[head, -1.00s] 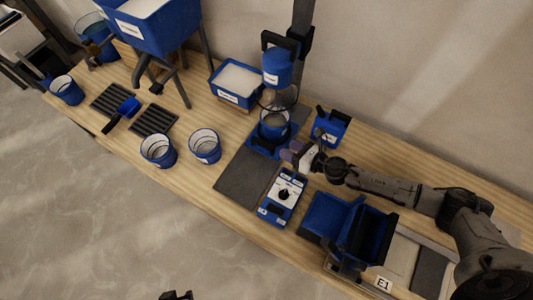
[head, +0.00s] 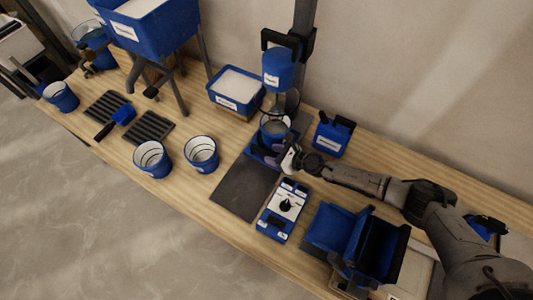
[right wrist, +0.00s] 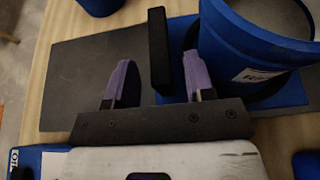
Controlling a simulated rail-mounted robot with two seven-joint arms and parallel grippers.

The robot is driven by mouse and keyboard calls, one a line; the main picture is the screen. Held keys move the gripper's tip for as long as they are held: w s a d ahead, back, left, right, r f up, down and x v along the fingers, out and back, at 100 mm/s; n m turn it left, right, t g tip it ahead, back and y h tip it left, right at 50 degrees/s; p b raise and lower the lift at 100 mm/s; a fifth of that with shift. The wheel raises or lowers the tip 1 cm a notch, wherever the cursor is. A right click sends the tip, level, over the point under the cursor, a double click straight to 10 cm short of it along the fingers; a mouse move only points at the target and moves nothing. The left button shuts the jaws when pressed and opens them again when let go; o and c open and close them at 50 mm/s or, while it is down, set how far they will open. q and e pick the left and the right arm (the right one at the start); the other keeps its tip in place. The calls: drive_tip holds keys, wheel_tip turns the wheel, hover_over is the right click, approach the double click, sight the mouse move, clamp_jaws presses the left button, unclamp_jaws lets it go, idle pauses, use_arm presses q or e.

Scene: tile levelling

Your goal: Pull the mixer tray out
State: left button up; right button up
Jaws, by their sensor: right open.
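The mixer tray (head: 258,154) is a blue plate under the mixer, with a blue bucket (head: 275,131) standing on it. In the right wrist view the tray (right wrist: 288,98) shows below the labelled bucket (right wrist: 240,55). A black upright handle (right wrist: 158,50) stands at its near edge. My right gripper (head: 278,152) is at the tray's front. In the right wrist view its two purple fingers (right wrist: 158,82) are open, one on each side of the handle, with a gap at least on the left. My left gripper is not in view.
A dark mat (head: 243,188) lies bare in front of the tray. The mixer head (head: 278,72) hangs above the bucket. Two buckets (head: 201,153) stand to the left.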

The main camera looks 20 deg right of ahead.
sight(267, 153)
drive_tip(key=shift+b+x, duration=0.45)
drive_tip(key=shift+x, duration=1.25)
drive_tip(key=shift+c, duration=0.4)
clamp_jaws()
